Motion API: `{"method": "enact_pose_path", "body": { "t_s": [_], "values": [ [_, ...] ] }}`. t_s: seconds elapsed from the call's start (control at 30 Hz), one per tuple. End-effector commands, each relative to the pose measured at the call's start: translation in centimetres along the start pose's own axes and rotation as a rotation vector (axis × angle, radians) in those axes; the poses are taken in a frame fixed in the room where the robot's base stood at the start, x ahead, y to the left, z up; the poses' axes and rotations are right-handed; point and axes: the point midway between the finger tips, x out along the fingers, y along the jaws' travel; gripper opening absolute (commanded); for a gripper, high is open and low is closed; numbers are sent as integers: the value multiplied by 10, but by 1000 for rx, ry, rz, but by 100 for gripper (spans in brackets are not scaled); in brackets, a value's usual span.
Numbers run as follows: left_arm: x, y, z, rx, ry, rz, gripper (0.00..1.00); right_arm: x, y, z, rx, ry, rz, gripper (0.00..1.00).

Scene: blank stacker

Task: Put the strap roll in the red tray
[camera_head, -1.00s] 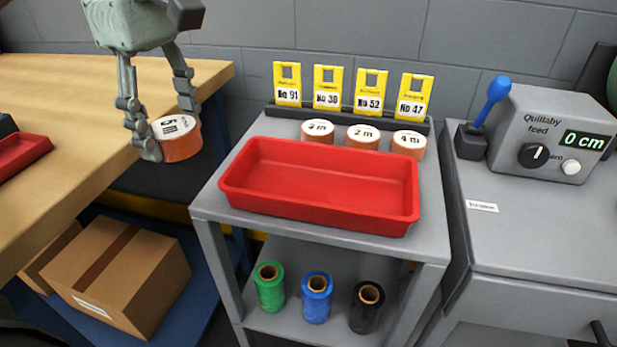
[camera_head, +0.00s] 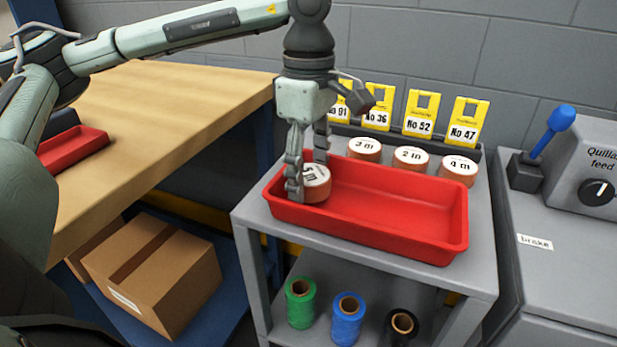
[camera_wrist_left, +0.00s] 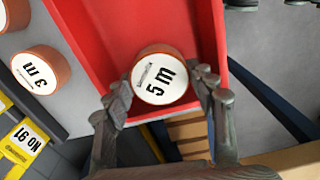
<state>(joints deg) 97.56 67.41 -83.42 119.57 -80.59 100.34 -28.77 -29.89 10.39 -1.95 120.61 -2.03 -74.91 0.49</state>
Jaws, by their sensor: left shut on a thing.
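The strap roll (camera_head: 316,184) is orange with a white "5 m" top and is inside the left end of the red tray (camera_head: 400,222). My left gripper (camera_head: 308,186) reaches down into the tray and is shut on the roll. In the left wrist view, the roll (camera_wrist_left: 160,80) sits between both fingertips (camera_wrist_left: 160,88), over the floor of the red tray (camera_wrist_left: 112,38). I cannot tell whether the roll touches the tray floor. The rest of the tray is empty. My right gripper is not in view.
Three other orange rolls (camera_head: 411,157) stand behind the tray, in front of yellow number cards (camera_head: 421,113). A grey feed machine (camera_head: 590,160) with a blue lever (camera_head: 553,130) is at the right. Green, blue and black spools (camera_head: 347,318) stand on the lower shelf. A wooden bench (camera_head: 150,120) is at the left.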

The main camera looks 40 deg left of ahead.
Motion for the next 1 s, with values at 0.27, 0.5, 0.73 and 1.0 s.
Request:
{"method": "enact_pose_path", "body": {
  "t_s": [0.27,0.5,0.73,1.0],
  "values": [
    [16,0,0,1,0,1,26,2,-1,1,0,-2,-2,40],
    [18,0,0,0,0,0,26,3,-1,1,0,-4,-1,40],
    [18,0,0,0,0,0,64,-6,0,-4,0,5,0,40],
    [17,0,0,0,0,1,64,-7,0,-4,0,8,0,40]
  ]
}}
